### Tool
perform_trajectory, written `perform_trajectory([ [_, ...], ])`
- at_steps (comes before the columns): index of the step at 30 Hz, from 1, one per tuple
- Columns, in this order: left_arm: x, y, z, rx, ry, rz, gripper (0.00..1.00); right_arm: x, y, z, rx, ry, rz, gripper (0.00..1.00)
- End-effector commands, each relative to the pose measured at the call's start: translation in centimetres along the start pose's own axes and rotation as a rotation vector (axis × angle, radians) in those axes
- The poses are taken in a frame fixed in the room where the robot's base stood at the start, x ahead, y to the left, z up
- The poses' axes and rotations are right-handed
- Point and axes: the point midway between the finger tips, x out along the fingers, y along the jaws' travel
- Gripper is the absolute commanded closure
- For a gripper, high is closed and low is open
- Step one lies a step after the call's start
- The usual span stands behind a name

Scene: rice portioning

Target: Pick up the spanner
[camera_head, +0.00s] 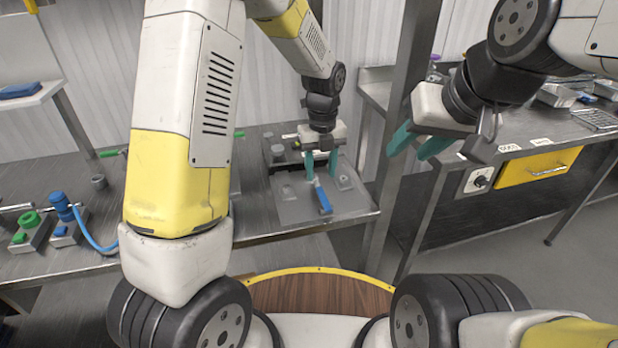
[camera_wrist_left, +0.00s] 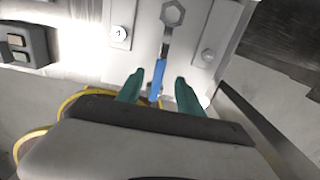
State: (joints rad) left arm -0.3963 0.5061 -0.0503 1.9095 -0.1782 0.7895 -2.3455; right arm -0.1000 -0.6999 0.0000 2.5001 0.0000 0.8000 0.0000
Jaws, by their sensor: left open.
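The spanner (camera_head: 323,199) has a blue handle and lies on a grey metal panel on the workbench. In the left wrist view the spanner (camera_wrist_left: 158,76) shows its grey shaft and ring-shaped head pointing away from the gripper. My left gripper (camera_head: 321,170) is above the panel with its teal fingers apart. In the left wrist view the left gripper (camera_wrist_left: 158,78) has one finger on each side of the blue handle, with gaps; I cannot tell its height above it. My right gripper (camera_head: 409,153) hangs off to the right, away from the spanner, its teal fingers apart and empty.
A metal post (camera_head: 397,120) stands between the two grippers. A bench with a yellow drawer (camera_head: 538,167) is at the right. Green and blue fittings (camera_head: 62,215) with a blue hose are on the left bench. Raised fixtures (camera_head: 344,182) sit on the panel beside the spanner.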

Motion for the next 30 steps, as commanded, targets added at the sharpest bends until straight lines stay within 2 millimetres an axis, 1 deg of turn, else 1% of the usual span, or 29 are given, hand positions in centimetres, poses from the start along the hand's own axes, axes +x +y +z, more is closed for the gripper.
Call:
perform_trajectory([
  [8,3.1,0.0,-0.2,0.005,0.002,0.002,0.56,0.0,0.0,0.0,0.0,0.0,0.0,0.61],
  [12,5.3,0.0,-0.5,0.004,0.003,0.003,0.56,0.0,0.0,0.0,0.0,0.0,0.0,0.61],
  [16,6.9,0.0,-0.5,0.001,0.002,0.002,0.56,0.0,0.0,0.0,0.0,0.0,0.0,0.61],
  [19,7.5,0.0,-0.4,0.002,0.001,0.001,0.56,0.0,0.0,0.0,0.0,0.0,0.0,0.61],
  [25,7.5,0.0,-0.4,0.001,0.0,0.0,0.56,0.0,0.0,0.0,0.0,0.0,0.0,0.61],
  [26,7.5,0.0,-0.4,0.001,0.0,0.0,0.58,0.0,0.0,0.0,0.0,0.0,0.0,0.61],
  [30,7.5,0.0,-0.4,0.001,0.0,0.0,0.86,0.0,0.0,0.0,0.0,0.0,0.0,0.61],
])
